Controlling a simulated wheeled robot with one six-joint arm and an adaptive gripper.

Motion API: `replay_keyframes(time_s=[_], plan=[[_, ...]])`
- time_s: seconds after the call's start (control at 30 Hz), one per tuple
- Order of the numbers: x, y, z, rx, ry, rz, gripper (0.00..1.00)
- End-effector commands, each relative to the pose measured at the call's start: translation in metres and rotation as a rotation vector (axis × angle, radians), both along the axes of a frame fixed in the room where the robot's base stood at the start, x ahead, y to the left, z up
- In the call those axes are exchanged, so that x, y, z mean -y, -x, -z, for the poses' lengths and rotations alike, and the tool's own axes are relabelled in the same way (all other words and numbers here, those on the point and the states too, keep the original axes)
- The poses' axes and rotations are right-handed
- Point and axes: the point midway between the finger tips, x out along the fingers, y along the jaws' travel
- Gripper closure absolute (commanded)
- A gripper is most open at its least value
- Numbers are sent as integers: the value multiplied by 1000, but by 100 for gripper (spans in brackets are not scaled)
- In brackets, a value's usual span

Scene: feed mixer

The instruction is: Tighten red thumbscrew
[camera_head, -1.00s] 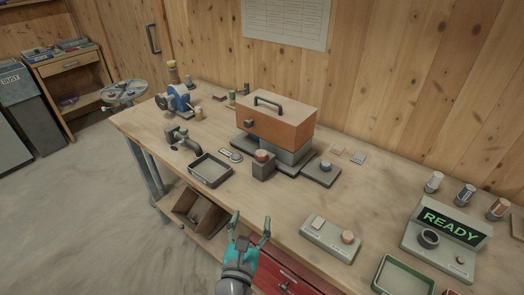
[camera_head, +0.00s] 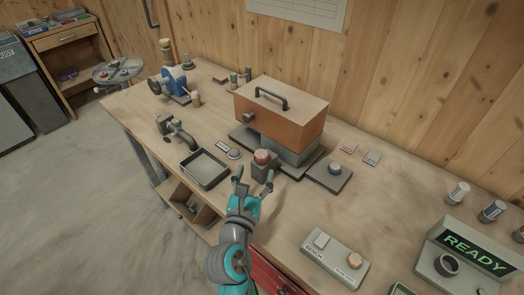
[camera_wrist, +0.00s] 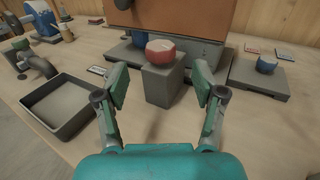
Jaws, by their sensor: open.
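The red thumbscrew (camera_head: 262,157) sits on top of a grey block (camera_head: 261,173) in front of the orange mixer box (camera_head: 281,111). In the wrist view the thumbscrew (camera_wrist: 161,50) has a pale top and a red faceted side, and its block (camera_wrist: 162,84) stands between and beyond my fingers. My gripper (camera_head: 253,184) is open and empty, just in front of the block in the head view. In the wrist view my gripper (camera_wrist: 159,86) shows both fingers spread wide, apart from the block and lower than the thumbscrew.
A dark tray (camera_head: 204,168) lies left of the block. A blue knob on a grey plate (camera_head: 329,176) stands to the right. A control box (camera_head: 335,257) and a READY display (camera_head: 474,252) are at front right. Bare bench lies between them.

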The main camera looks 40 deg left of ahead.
Motion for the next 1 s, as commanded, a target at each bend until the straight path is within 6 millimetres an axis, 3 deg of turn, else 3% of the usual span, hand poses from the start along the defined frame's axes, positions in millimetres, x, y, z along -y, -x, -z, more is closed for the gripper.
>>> replay_keyframes(time_s=[0.2, 0.4, 0.87, 1.0], plan=[[-16, -37, 0, 0, -1, 2, 31], [-27, -62, 0, 0, -1, 1, 31], [-32, -73, 0, 0, -1, 0, 31], [-32, -73, 0, 0, -1, 0, 61]])
